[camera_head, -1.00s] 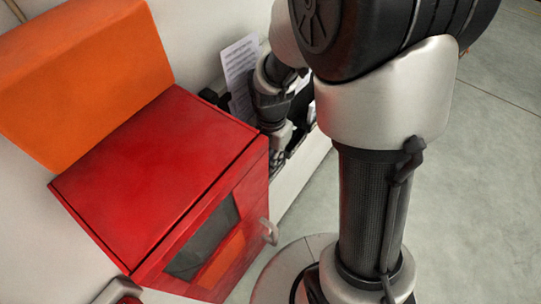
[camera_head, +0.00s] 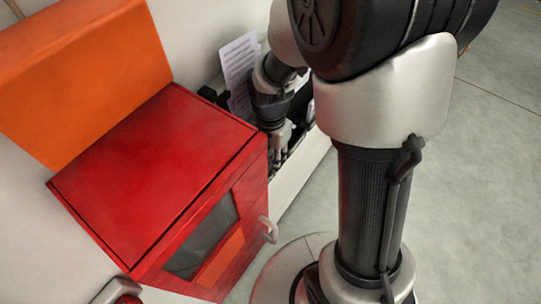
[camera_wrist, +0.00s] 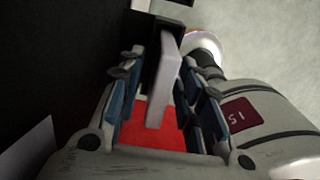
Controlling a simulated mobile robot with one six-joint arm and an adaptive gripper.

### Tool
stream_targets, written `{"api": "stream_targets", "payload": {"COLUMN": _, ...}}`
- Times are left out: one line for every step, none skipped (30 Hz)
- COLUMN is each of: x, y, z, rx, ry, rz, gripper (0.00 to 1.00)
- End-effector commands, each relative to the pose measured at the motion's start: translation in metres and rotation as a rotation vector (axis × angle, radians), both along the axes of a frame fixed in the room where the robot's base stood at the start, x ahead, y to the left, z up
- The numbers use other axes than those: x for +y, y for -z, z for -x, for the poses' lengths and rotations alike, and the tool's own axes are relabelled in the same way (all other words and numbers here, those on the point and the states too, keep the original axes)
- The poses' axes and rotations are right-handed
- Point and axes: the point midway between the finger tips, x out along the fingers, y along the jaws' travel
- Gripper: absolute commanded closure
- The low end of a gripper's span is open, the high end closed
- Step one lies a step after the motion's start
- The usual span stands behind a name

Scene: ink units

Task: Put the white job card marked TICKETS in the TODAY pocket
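My gripper (camera_wrist: 170,60) shows in the wrist view, its two blue-lined fingers on either side of a narrow white slab-like piece (camera_wrist: 166,82). I cannot tell whether the fingers touch it, and no writing is readable on it. In the head view my gripper (camera_head: 281,145) points down into a dark narrow space behind the red cabinet, its fingertips partly hidden. A white printed sheet (camera_head: 239,66) stands upright just behind my wrist; its text is too small to read. I cannot make out a TICKETS mark or a pocket labelled TODAY.
The red cabinet (camera_head: 160,170) with a window and a grey handle (camera_head: 268,229) stands close in front of my gripper. An orange panel (camera_head: 85,75) rises behind it. A pale wall is at the back. Bare grey floor (camera_head: 485,170) lies open to the right.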

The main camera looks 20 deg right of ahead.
Motion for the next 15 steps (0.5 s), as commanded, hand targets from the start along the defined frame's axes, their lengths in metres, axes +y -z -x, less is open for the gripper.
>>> {"api": "stream_targets", "payload": {"x": 0.000, "y": -0.004, "z": 0.000, "rx": -0.001, "ry": 0.000, "rz": -0.001, "gripper": 0.67}}
{"api": "stream_targets", "payload": {"x": 0.000, "y": -0.006, "z": -0.001, "rx": -0.002, "ry": 0.000, "rz": 0.000, "gripper": 0.67}}
{"api": "stream_targets", "payload": {"x": 0.000, "y": -0.011, "z": -0.001, "rx": -0.005, "ry": 0.000, "rz": 0.000, "gripper": 0.67}}
{"api": "stream_targets", "payload": {"x": 0.000, "y": -0.016, "z": -0.001, "rx": -0.004, "ry": 0.000, "rz": 0.001, "gripper": 0.67}}
{"api": "stream_targets", "payload": {"x": 0.000, "y": -0.021, "z": -0.001, "rx": -0.005, "ry": 0.000, "rz": 0.000, "gripper": 0.67}}
{"api": "stream_targets", "payload": {"x": 0.000, "y": -0.029, "z": -0.002, "rx": -0.006, "ry": 0.000, "rz": 0.000, "gripper": 0.67}}
{"api": "stream_targets", "payload": {"x": 0.000, "y": -0.036, "z": -0.002, "rx": -0.006, "ry": 0.000, "rz": 0.000, "gripper": 0.67}}
{"api": "stream_targets", "payload": {"x": 0.000, "y": -0.043, "z": -0.002, "rx": -0.007, "ry": 0.000, "rz": 0.000, "gripper": 0.67}}
{"api": "stream_targets", "payload": {"x": 0.000, "y": -0.052, "z": -0.002, "rx": -0.007, "ry": 0.000, "rz": 0.000, "gripper": 0.67}}
{"api": "stream_targets", "payload": {"x": 0.000, "y": -0.059, "z": -0.002, "rx": -0.006, "ry": 0.000, "rz": 0.000, "gripper": 0.67}}
{"api": "stream_targets", "payload": {"x": 0.000, "y": -0.066, "z": -0.001, "rx": -0.007, "ry": 0.000, "rz": 0.000, "gripper": 0.67}}
{"api": "stream_targets", "payload": {"x": 0.000, "y": -0.074, "z": -0.002, "rx": -0.007, "ry": 0.000, "rz": 0.000, "gripper": 0.67}}
{"api": "stream_targets", "payload": {"x": 0.000, "y": -0.081, "z": -0.002, "rx": -0.006, "ry": 0.000, "rz": 0.000, "gripper": 0.67}}
{"api": "stream_targets", "payload": {"x": 0.000, "y": -0.087, "z": -0.002, "rx": -0.006, "ry": 0.000, "rz": 0.000, "gripper": 0.67}}
{"api": "stream_targets", "payload": {"x": 0.000, "y": -0.094, "z": -0.001, "rx": -0.005, "ry": 0.000, "rz": 0.000, "gripper": 0.67}}
